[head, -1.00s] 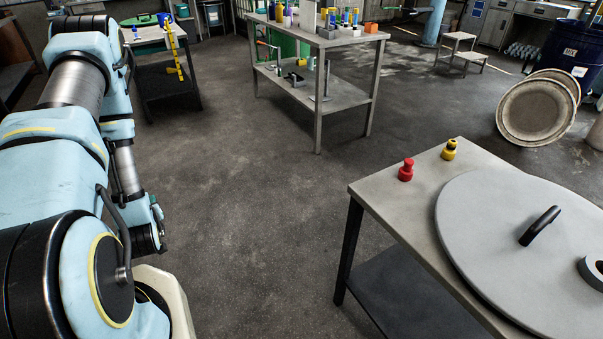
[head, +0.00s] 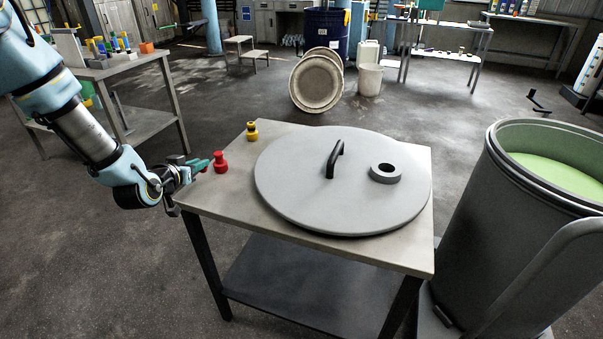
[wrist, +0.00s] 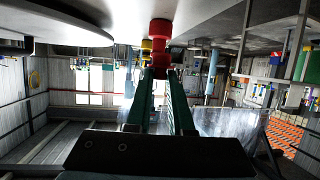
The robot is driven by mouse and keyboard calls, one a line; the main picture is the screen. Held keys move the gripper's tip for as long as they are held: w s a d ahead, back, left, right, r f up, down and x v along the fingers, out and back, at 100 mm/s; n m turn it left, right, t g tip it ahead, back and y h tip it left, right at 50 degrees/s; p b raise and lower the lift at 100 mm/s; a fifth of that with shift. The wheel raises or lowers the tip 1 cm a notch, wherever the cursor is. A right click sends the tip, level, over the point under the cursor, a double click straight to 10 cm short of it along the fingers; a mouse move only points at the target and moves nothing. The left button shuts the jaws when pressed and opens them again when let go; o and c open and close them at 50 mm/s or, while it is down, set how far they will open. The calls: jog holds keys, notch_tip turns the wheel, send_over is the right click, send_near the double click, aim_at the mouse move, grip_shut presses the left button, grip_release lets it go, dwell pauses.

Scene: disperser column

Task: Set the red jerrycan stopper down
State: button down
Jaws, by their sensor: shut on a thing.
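The red jerrycan stopper (head: 220,163) is upright at the left corner of the near metal table (head: 215,190), and its base appears to meet the tabletop. My gripper (head: 204,165) reaches in from the left, low over the table's edge. In the wrist view, where the tabletop is uppermost, the green fingers (wrist: 160,75) close around the narrow top of the red stopper (wrist: 160,30). The fingers hide part of that narrow top.
A yellow stopper (head: 252,131) stands behind the red one. A large grey lid (head: 290,190) with a black handle (head: 334,160) and a grey ring (head: 385,173) covers most of the table. A grey drum (head: 530,240) of green liquid stands to the right.

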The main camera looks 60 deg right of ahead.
aim_at(241, 189)
jog(key=s+d+r+m+g+h, duration=0.1)
jog(key=s+d+r+m+g, duration=0.25)
jog(key=s+d, duration=0.35)
jog(key=shift+n, duration=0.35)
notch_tip(241, 189, down, 9)
jog(key=shift+s+r+p, duration=0.1)
jog(key=shift+s+p, duration=0.05)
jog(key=shift+p, duration=0.9)
jog(key=shift+f, duration=0.5)
jog(key=shift+f, duration=0.2)
jog(key=c, duration=1.1)
grip_release()
jog(key=shift+r, duration=0.1)
